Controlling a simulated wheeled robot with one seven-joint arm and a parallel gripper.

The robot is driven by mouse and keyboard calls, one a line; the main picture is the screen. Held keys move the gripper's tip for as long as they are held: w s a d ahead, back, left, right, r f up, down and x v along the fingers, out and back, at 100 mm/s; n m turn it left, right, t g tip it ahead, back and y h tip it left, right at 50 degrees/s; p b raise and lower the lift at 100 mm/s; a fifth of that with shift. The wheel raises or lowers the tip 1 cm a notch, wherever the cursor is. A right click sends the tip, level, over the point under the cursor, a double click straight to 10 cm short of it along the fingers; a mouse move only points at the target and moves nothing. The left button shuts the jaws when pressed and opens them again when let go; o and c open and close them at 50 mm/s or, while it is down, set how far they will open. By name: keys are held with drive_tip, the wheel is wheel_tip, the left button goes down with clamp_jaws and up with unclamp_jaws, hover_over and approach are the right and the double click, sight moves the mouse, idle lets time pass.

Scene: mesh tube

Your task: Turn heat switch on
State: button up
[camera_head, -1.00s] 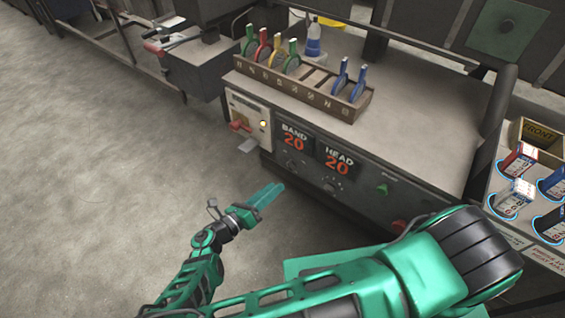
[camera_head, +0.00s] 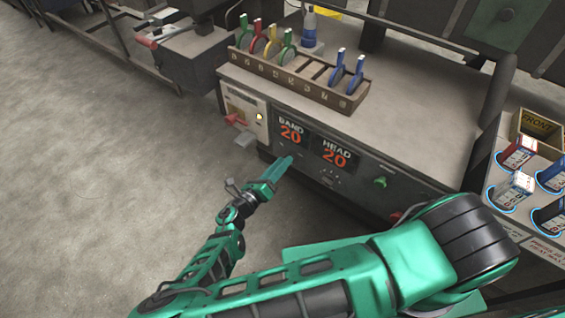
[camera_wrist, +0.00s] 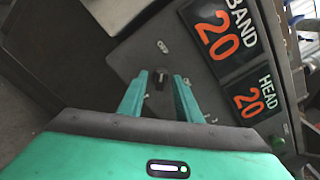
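A machine front panel carries the BAND display (camera_head: 290,133) and the HEAD display (camera_head: 334,153), both reading 20 in red. A small dark knob (camera_wrist: 161,77) on the panel by the BAND display shows in the wrist view; a tiny label beside it is too small to read. I cannot tell for certain whether it is the heat switch. My gripper (camera_wrist: 160,88) is open, its green fingers on either side of the knob in that view; contact cannot be told. In the head view my gripper (camera_head: 284,164) is just below the BAND display and hides that knob.
Another knob (camera_head: 328,180) sits below the HEAD display, with a green button (camera_head: 380,182) to its right. A red switch (camera_head: 235,118) is on the pale panel at left. A wooden rack (camera_head: 300,82) of coloured tools stands on top. Open floor lies left.

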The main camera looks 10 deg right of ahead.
drive_tip(key=shift+w+d, duration=0.2)
drive_tip(key=shift+w, duration=0.05)
clamp_jaws()
